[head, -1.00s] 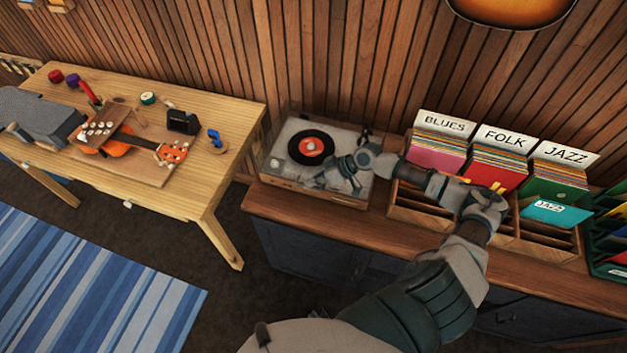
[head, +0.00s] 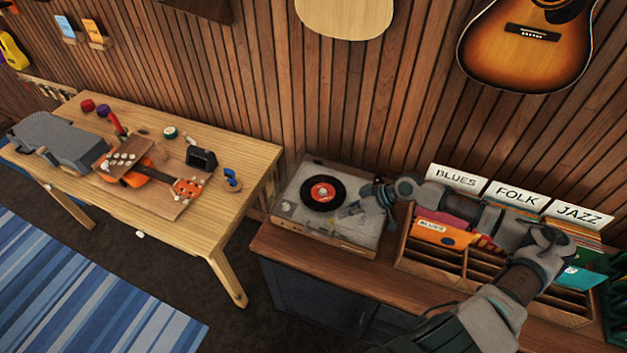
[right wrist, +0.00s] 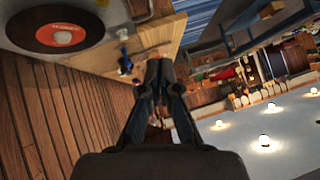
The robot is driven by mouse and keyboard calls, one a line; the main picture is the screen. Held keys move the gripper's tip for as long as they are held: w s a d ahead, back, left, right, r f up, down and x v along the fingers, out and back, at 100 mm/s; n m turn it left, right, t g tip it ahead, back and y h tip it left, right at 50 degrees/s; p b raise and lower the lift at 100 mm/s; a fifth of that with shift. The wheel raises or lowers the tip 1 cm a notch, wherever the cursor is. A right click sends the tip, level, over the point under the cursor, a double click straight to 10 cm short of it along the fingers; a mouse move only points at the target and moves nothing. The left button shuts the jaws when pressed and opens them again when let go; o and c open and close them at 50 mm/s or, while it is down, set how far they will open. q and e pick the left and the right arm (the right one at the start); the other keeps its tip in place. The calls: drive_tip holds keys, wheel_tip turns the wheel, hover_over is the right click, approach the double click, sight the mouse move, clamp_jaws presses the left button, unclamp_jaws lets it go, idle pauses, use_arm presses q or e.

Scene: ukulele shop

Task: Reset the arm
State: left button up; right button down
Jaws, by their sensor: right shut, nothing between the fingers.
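My right arm reaches in from the lower right and bends leftward across the record crate (head: 470,268). My right gripper (head: 348,209) is over the right side of the record player (head: 320,235), beside the black record with a red label (head: 323,192). In the right wrist view its fingers (right wrist: 158,85) are together and empty, and the record (right wrist: 60,28) shows at the upper left. I cannot tell its exact height over the player. My left gripper is not in view.
The crate has BLUES (head: 455,178), FOLK (head: 517,195) and JAZZ (head: 578,214) signs; my arm covers part of it. An orange ukulele (head: 135,179) lies on the wooden workbench (head: 225,205) at left. Guitars hang on the slatted wall (head: 260,90).

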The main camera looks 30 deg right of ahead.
drive_tip(key=s+a+f+m+g+h, duration=0.15)
drive_tip(key=s+a+f+h, duration=0.45)
drive_tip(key=s+a+f, duration=1.05)
drive_tip(key=s+d+f+m+h, duration=0.2)
drive_tip(key=s+d+f+m, duration=0.1)
drive_tip(key=s+d+m, duration=0.15)
drive_tip(key=s+f+n+g, duration=0.1)
drive_tip(key=s+f, duration=0.1)
drive_tip(key=f, duration=1.2)
drive_tip(key=s+f+g, duration=0.1)
drive_tip(key=s+f, duration=0.1)
drive_tip(key=f, duration=1.3)
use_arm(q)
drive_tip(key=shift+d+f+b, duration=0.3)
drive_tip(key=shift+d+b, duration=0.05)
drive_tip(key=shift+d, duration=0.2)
use_arm(e)
drive_tip(key=s+d+f, duration=0.3)
drive_tip(key=s+f, duration=0.9)
drive_tip(key=s, duration=0.3)
drive_tip(key=shift+s+f+n+g, duration=0.3)
drive_tip(key=shift+f+g, duration=0.05)
drive_tip(key=shift+g, duration=0.1)
